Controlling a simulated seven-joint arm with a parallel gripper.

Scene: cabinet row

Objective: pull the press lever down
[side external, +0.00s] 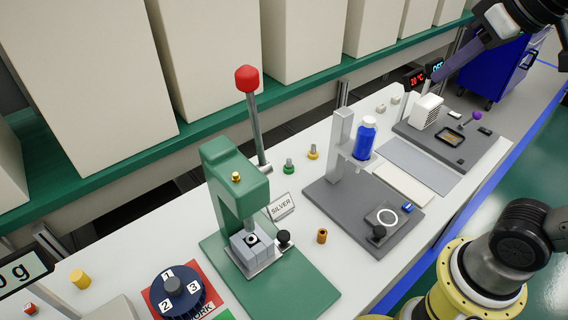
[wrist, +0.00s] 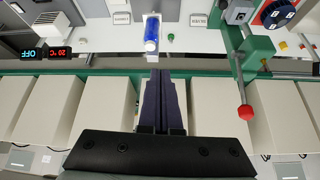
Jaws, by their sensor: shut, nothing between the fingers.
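The green press (side external: 235,190) stands on a green base at the front left of the bench in the side external view. Its grey lever (side external: 256,130) points up, tilted slightly, with a red knob (side external: 248,79) on top. In the wrist view the red knob (wrist: 245,112) shows right of my fingers, with the green press (wrist: 258,50) behind it. My gripper (side external: 440,77) is at the upper right of the side view, well apart from the lever. In the wrist view my gripper's (wrist: 162,74) dark purple fingers are together, with nothing between them.
A grey stand with a blue bottle (side external: 364,140) is right of the press. A numbered blue dial (side external: 172,290) is left of it. A silver label (side external: 282,206) and small coloured pegs lie nearby. Beige boxes (side external: 205,50) line the green shelf behind.

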